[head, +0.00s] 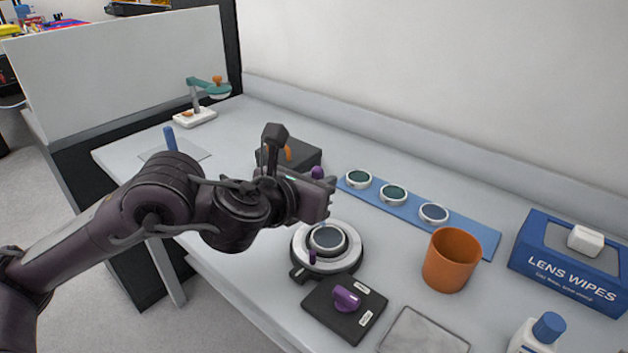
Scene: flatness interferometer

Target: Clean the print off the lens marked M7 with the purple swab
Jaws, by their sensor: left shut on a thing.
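My left gripper (326,198) is shut on the purple swab (317,172). The swab's purple round end shows just above the jaws, and the jaws hide most of the rest. The gripper is above the back edge of a round mount (353,262) with a lens (328,239) in its middle. I cannot tell whether the swab touches this lens. Three more lenses, left (358,178), middle (393,194) and right (433,213), sit in white rings on a blue strip (470,230). No M7 mark or print is readable here. My right gripper is out of view.
A black box with a purple knob (347,298) stands in front of the mount. An orange cup (452,260), a blue lens wipes box (570,275) and a blue-capped bottle (538,335) are at right. A teal lamp-like stand (196,117) is at the back left.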

